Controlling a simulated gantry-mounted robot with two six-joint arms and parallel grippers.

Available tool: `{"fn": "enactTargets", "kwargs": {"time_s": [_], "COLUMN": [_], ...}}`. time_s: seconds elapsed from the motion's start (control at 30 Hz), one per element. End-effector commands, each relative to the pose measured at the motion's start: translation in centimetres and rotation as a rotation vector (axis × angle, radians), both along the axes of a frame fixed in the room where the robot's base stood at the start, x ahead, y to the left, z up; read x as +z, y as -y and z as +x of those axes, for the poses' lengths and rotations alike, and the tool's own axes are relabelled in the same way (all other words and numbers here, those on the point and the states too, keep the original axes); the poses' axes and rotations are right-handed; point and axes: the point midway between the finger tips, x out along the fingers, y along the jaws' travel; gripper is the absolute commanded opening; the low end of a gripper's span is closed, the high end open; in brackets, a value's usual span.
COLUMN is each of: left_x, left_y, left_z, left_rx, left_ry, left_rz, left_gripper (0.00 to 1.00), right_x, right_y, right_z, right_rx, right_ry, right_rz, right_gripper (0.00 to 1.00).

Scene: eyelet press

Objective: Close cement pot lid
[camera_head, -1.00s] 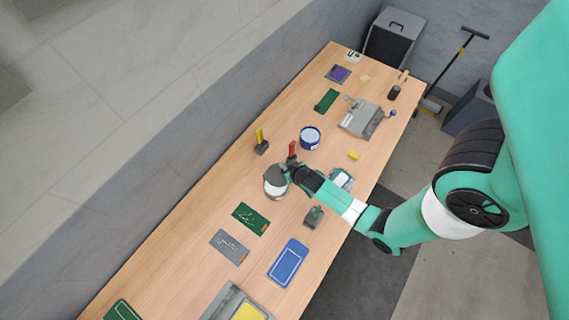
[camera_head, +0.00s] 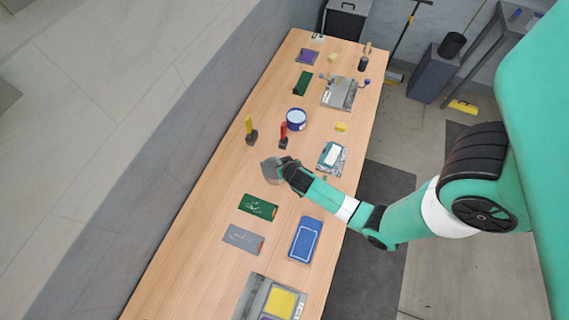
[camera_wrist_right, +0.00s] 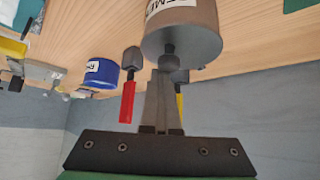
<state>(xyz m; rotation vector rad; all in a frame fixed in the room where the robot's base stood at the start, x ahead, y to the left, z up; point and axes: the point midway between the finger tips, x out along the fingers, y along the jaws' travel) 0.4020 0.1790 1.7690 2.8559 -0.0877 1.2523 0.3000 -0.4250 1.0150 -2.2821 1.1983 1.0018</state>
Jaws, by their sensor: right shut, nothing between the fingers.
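The cement pot (camera_wrist_right: 180,14) shows upside down in the wrist view, a brown-grey pot with a partly cut-off white label. Its grey lid (camera_wrist_right: 196,46) lies across the pot's mouth, with a dark round knob (camera_wrist_right: 168,55) at its middle. In the head view the lid (camera_head: 269,169) shows as a grey patch, partly hidden by my right gripper (camera_head: 280,171). My right gripper (camera_wrist_right: 164,76) is shut and empty, its fingertips right at the knob. I cannot tell whether they touch it. My left gripper is not in view.
Red-handled (camera_head: 283,132) and yellow-handled (camera_head: 250,130) tools stand near the pot. A blue tub (camera_head: 297,119) stands farther back. A green card (camera_head: 258,206), a grey card (camera_head: 243,238) and a blue tray (camera_head: 305,240) lie nearer. Bare wood (camera_head: 200,215) shows at left.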

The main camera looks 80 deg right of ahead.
Motion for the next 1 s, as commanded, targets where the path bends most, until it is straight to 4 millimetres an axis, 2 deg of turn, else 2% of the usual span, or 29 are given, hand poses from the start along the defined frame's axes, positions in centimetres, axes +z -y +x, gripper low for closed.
{"fn": "enactTargets", "kwargs": {"time_s": [0.63,1.0], "left_x": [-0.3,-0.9], "left_y": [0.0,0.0], "left_z": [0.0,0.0], "left_rx": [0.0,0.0], "left_ry": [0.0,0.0], "left_rz": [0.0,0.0], "left_gripper": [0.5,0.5], "right_x": [-0.3,-0.3], "right_y": [-0.1,-0.5], "right_z": [0.2,1.7], "right_rx": [-0.011,-0.01], "right_ry": [-0.005,-0.005], "right_rz": [0.006,0.006], "right_gripper": [0.0,0.0]}}
